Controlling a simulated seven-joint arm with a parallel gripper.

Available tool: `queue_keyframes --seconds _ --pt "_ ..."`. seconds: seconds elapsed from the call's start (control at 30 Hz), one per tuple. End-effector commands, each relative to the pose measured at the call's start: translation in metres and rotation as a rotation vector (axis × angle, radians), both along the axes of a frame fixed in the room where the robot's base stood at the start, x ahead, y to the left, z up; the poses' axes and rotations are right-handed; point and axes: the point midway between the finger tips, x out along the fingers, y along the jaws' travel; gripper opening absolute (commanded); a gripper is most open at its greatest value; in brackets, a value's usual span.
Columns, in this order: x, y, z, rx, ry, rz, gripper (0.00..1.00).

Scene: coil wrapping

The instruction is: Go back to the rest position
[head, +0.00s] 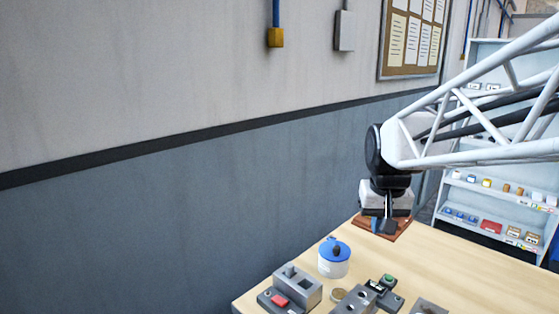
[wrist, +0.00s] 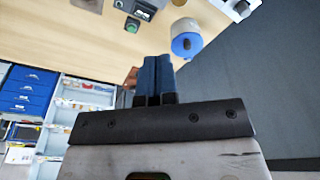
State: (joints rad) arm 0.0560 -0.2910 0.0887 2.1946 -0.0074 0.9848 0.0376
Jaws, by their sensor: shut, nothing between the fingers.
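My gripper (head: 384,226) hangs from the white arm over the far part of the wooden table (head: 464,258). Its blue fingers are together and empty; they also show in the wrist view (wrist: 155,75). A reddish-brown block or tray (head: 403,228) lies behind and below the fingers in the head view, mostly hidden by them. I cannot tell whether the fingers touch it. A white spool with a blue top (head: 334,258) stands upright on the table, left of and nearer than my gripper; it also shows in the wrist view (wrist: 187,38).
Grey fixtures stand along the near table edge: one with a red button (head: 290,290), one with holes (head: 355,301) and a small box with a green button (head: 388,285). A wall (head: 180,210) runs along the left. A shelf (head: 485,200) stands behind. The table's right part is clear.

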Motion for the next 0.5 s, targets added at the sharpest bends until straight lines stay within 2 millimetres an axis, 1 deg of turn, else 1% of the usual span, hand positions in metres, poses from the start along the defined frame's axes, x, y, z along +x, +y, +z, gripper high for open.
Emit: queue_keyframes --seconds 0.03,0.1,0.27,0.5 --pt "-0.014 0.002 -0.001 0.000 -0.006 0.005 0.00" --pt "-0.032 0.005 -0.003 -0.002 -0.012 0.010 0.00" --pt "-0.071 0.011 -0.011 -0.003 -0.025 0.023 0.00" --pt "-0.128 0.018 -0.028 -0.006 -0.043 0.042 0.00"
